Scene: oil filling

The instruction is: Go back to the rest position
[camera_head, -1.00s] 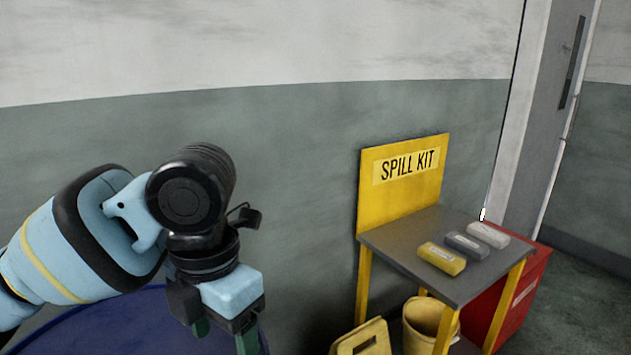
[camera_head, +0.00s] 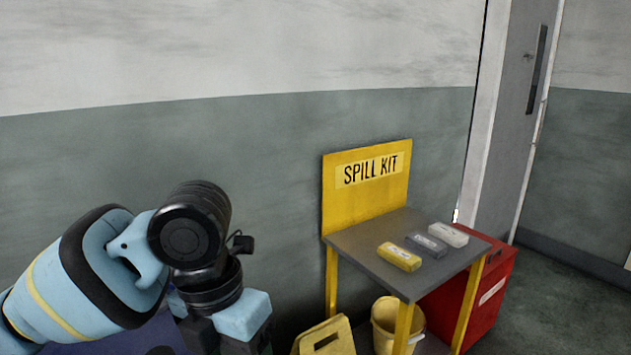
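My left gripper (camera_head: 232,338) is at the bottom left, at the end of my light-blue arm. It points downward, and its fingers are cut off by the lower edge of the picture. I cannot see whether it is open or shut, or whether it holds anything. It stands left of the spill kit table and apart from it in the picture. My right gripper is not in view.
A grey-topped spill kit table (camera_head: 362,252) with a yellow sign (camera_head: 372,180) stands against the wall. It bears yellow (camera_head: 399,257), dark grey (camera_head: 427,244) and light grey (camera_head: 448,234) packs. A yellow bucket (camera_head: 385,325), red bin (camera_head: 490,300) and blue surface (camera_head: 100,345) also show.

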